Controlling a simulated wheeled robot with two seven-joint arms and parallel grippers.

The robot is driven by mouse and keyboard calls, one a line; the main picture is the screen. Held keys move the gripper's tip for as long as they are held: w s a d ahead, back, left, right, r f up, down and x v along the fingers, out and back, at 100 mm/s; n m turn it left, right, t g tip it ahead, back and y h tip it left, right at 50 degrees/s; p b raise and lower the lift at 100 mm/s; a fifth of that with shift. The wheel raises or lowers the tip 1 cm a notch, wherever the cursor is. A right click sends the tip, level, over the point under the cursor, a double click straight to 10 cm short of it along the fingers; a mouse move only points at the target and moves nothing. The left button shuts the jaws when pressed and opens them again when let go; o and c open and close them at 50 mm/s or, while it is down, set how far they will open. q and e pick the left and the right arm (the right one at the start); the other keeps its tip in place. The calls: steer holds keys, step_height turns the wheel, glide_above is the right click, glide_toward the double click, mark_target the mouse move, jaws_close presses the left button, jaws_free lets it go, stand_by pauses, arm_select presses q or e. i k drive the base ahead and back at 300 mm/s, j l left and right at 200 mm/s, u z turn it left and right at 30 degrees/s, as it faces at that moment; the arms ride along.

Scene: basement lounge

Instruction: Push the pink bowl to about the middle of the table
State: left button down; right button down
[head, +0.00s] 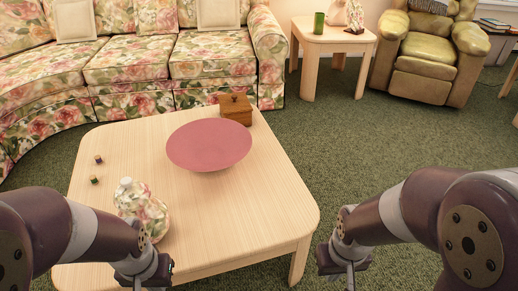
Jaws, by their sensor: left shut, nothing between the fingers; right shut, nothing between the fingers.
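The wide pink bowl (209,143) stands upright on the light wooden table (255,200), on its far half and a little right of its middle. My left gripper (152,283) is shut and empty at the table's near left part, well short of the bowl. Its fingertips are partly cut off by the lower picture edge. My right gripper (350,280) is shut and empty, off the table to the right of its near corner. Neither gripper touches the bowl.
A wooden box (236,109) stands just behind the bowl. A flowered vase (143,207) stands near my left gripper. Two small cubes, one (98,159) and another (94,180), lie at the left. A flowered sofa (165,60) lies beyond. The table's right part is clear.

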mark_target(209, 144)
steer(key=k+u, duration=0.35)
steer(key=k+j+u, duration=0.5)
steer(key=k+u, duration=0.2)
steer(key=i+l+u, duration=0.3)
steer(key=l+u, duration=0.15)
steer(key=l, duration=1.2)
steer(key=l+u, duration=0.45)
steer(key=l, duration=2.55)
steer(key=i+l, duration=0.1)
steer(key=l, duration=1.25)
